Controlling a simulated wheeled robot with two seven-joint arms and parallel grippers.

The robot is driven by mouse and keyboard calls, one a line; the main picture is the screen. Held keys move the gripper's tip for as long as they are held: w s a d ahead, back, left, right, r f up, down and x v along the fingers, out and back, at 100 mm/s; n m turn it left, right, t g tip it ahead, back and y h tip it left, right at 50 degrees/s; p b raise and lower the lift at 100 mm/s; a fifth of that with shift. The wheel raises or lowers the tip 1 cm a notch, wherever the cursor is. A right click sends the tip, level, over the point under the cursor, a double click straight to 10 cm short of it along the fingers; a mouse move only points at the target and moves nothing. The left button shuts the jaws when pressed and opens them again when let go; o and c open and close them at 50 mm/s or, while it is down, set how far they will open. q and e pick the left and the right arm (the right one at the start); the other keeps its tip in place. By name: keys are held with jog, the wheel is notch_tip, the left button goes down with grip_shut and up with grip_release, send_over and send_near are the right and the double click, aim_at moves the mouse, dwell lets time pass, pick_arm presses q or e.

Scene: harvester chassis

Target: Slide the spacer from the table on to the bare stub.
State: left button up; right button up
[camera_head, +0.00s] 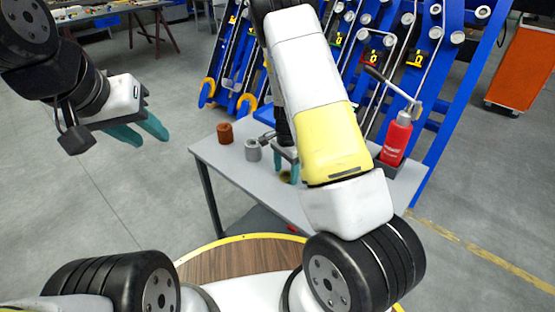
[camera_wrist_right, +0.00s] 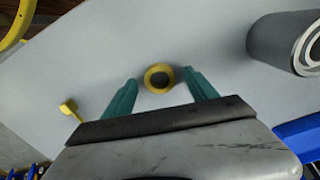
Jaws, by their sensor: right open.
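A small yellow ring (camera_wrist_right: 148,82) with a dark centre lies on the grey table between my right fingertips in the right wrist view. It looks like the spacer, though I cannot be sure. My right gripper (camera_wrist_right: 160,88) is open around it, with a gap on each side. In the head view the right gripper (camera_head: 288,172) is over the table, partly hidden by my arm. My left gripper (camera_head: 152,136) is open and empty, left of the table. The blue chassis (camera_head: 449,75) behind carries several pale round ends; I cannot tell which stub is bare.
On the table (camera_head: 237,178) stand a brown cylinder (camera_head: 225,133) and a hollow grey cylinder (camera_head: 252,151), which is close in the wrist view (camera_wrist_right: 283,40). A red bottle (camera_head: 396,141) stands at the right end. A small yellow piece (camera_wrist_right: 70,109) lies beside the ring.

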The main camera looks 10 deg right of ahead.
grip_shut()
jog(key=shift+r, duration=0.1)
dwell(0.3)
